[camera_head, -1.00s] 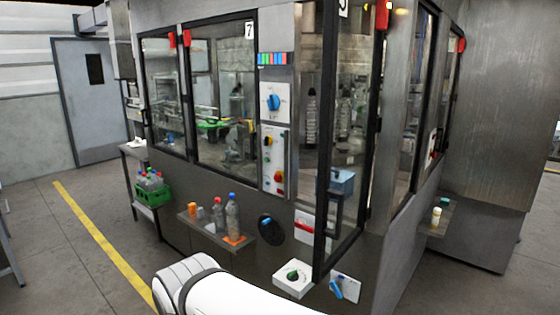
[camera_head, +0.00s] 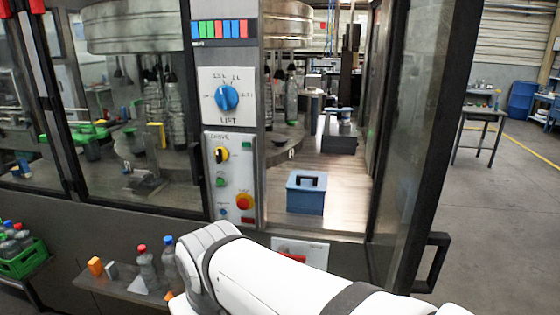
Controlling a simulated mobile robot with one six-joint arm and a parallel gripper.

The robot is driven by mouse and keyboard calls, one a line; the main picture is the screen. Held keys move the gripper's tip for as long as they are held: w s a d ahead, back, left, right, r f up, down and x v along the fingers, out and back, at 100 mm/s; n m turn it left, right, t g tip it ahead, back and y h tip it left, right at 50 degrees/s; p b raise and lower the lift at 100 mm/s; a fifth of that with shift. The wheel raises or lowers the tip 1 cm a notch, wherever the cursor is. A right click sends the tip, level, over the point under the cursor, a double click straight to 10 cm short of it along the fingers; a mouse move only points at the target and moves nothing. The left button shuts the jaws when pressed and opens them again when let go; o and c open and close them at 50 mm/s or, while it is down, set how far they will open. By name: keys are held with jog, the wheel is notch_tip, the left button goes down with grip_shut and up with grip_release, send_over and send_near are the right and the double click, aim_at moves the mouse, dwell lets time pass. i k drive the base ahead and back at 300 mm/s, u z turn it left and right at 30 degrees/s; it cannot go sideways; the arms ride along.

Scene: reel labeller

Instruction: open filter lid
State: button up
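A blue box (camera_head: 304,196) with a dark handle on its top stands on the floor of the machine's open bay. It looks like the filter, and its lid (camera_head: 308,181) appears shut. My white arm crosses the bottom of the view, below the box and apart from it. My gripper is not in view, so its state does not show.
A glazed door (camera_head: 420,130) with a black handle (camera_head: 434,265) stands open at the right of the bay. A control panel (camera_head: 230,175) with a blue LIFT knob (camera_head: 227,97) is to the left. A shelf (camera_head: 120,290) with bottles (camera_head: 147,268) is at lower left.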

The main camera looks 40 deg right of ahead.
aim_at(308, 176)
jog(key=z, duration=0.7)
jog(key=i, duration=1.15)
jog(key=z, duration=0.9)
jog(key=k, duration=0.65)
jog(key=z, duration=0.2)
jog(key=i, duration=0.75)
jog(key=u, duration=0.15)
